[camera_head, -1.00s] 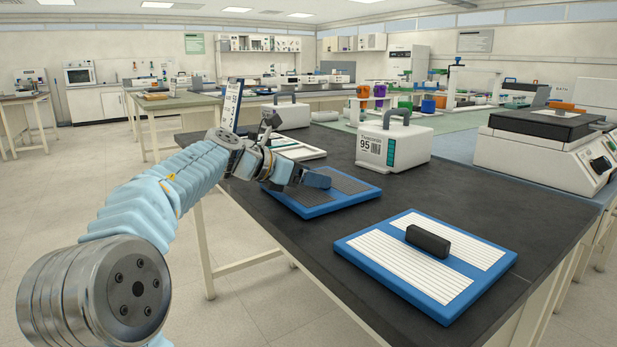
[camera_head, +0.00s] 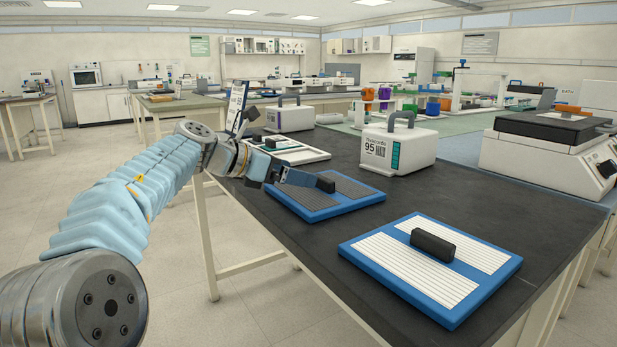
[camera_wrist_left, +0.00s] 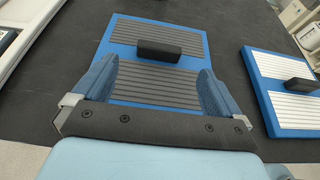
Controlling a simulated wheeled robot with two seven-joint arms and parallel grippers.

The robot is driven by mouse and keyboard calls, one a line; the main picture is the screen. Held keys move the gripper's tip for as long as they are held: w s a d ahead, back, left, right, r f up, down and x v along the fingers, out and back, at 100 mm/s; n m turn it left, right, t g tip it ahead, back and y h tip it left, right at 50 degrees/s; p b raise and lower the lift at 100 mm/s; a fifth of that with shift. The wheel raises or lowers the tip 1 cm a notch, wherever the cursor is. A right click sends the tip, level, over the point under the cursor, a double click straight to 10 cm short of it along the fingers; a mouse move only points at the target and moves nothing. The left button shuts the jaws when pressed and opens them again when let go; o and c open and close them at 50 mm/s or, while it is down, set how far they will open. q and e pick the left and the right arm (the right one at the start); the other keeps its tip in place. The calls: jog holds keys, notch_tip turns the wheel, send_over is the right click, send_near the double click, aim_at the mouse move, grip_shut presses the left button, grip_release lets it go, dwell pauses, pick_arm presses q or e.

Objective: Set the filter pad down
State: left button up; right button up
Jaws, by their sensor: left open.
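The filter pad appears to be the blue-framed board with grey ribbed panels (camera_head: 350,192), lying flat on the dark bench. Its black block handle (camera_head: 325,183) stands at its middle. My left gripper (camera_head: 297,175) is at the pad's left side, with its fingers pointing toward the handle. In the left wrist view the gripper (camera_wrist_left: 158,70) is open, with its blue fingers apart over the pad (camera_wrist_left: 160,92). The handle (camera_wrist_left: 159,50) lies just beyond the fingertips, clear of them. My right gripper is not in view.
A second blue board with white ribbed panels (camera_head: 407,270) and a black handle lies nearer, to the right. A white box labelled 95 (camera_head: 398,150) stands behind. A white tray (camera_head: 300,152) lies beyond the pad. The dark bench between is clear.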

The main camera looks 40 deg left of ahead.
pick_arm(q)
jog(key=v, duration=0.5)
jog(key=shift+s+a+r, duration=0.1)
jog(key=shift+s+r, duration=0.05)
jog(key=shift+s, duration=0.2)
